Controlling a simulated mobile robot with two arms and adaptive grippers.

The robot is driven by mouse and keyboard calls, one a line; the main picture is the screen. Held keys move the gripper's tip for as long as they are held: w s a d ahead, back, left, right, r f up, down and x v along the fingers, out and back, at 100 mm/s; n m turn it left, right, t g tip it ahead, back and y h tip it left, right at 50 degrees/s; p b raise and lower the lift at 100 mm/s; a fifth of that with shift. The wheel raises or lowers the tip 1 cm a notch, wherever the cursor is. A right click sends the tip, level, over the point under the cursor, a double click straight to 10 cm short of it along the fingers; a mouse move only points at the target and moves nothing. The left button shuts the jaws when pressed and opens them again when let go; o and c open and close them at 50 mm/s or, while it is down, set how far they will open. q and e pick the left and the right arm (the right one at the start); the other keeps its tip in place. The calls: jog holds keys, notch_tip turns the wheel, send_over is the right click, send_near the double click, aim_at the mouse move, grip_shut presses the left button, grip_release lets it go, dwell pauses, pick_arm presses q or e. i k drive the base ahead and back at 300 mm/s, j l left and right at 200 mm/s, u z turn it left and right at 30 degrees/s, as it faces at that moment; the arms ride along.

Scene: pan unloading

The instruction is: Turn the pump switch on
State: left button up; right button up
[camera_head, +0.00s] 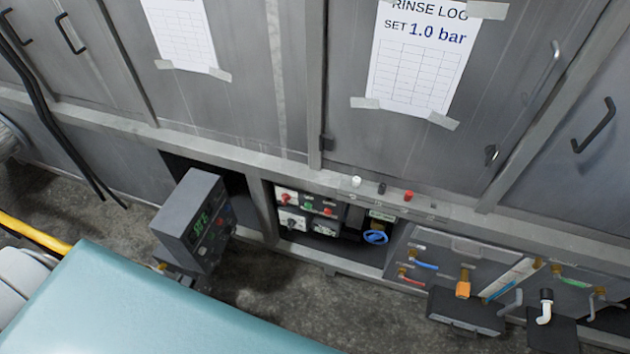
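I cannot tell which control is the pump switch. An open recess in the lower cabinet holds a small panel (308,202) with red, green and white knobs or switches, too small to read. On the ledge above it stand a white knob (356,181), a black knob (382,188) and a red knob (408,195). A grey control box (190,220) with a green lit display and small coloured buttons stands left of the recess. Neither of my grippers is in view.
A rinse log sheet (420,60) taped to a cabinet door reads "SET 1.0 bar". Blue coiled tubing (375,237) lies in the recess. Piping with a blue handle (425,265) and a red handle (411,281) is at lower right. A teal surface (150,310) fills the lower left.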

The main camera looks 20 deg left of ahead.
aim_at(285, 198)
jog(key=u, duration=0.7)
jog(key=j+z, duration=0.15)
jog(key=j, duration=0.1)
